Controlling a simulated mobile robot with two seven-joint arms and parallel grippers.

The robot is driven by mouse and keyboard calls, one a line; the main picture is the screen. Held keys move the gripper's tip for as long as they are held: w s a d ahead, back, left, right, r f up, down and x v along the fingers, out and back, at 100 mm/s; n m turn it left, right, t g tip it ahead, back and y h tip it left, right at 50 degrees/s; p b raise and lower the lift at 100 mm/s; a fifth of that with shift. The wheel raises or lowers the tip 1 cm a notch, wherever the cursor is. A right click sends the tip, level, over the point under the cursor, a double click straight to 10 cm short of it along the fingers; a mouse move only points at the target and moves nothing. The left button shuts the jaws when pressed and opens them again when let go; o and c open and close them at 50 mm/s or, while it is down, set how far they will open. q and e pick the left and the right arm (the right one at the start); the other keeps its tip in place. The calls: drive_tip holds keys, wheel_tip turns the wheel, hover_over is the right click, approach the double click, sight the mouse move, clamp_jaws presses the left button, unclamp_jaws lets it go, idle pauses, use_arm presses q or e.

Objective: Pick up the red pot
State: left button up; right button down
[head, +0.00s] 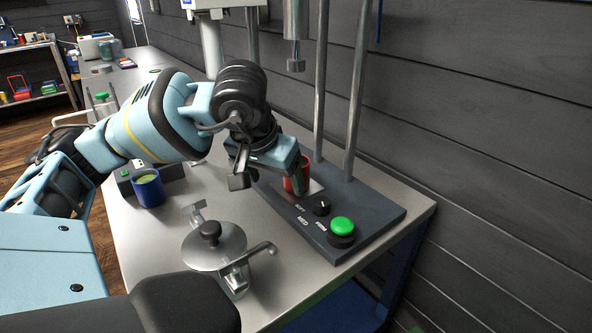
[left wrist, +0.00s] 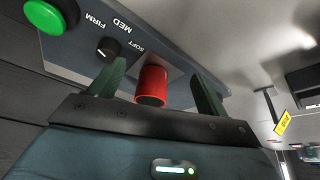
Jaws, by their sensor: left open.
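The red pot (head: 305,174) stands on the grey base of the press in the head view, partly hidden behind my left gripper (head: 269,181). In the left wrist view the red pot (left wrist: 151,87) is a plain red cylinder between the two dark green fingers of my left gripper (left wrist: 158,72). The fingers are spread, with a gap on either side of the pot, and nothing is held. My right gripper does not show.
The press base (head: 380,212) carries a green button (head: 342,227) and a dark knob (head: 321,206). Two metal posts rise behind the pot, with a ram (head: 295,40) above. A blue cup (head: 148,188) and a lidded metal fixture (head: 215,250) stand on the bench.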

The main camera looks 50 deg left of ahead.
use_arm(q)
drive_tip(key=w, duration=0.2)
drive_tip(key=w+a, duration=0.1)
drive_tip(key=w, duration=0.1)
drive_tip(key=w+a, duration=0.1)
drive_tip(key=w, duration=0.1)
drive_tip(key=shift+a+p, duration=0.2)
drive_tip(key=shift+p, duration=0.15)
drive_tip(key=shift+w+a, duration=0.15)
drive_tip(key=shift+w, duration=0.4)
drive_tip(key=x, duration=0.4)
drive_tip(key=shift+w+f, duration=0.15)
drive_tip(key=shift+f, duration=0.35)
drive_tip(key=shift+c, duration=0.7)
drive_tip(key=c, duration=1.1)
drive_tip(key=shift+r, duration=0.1)
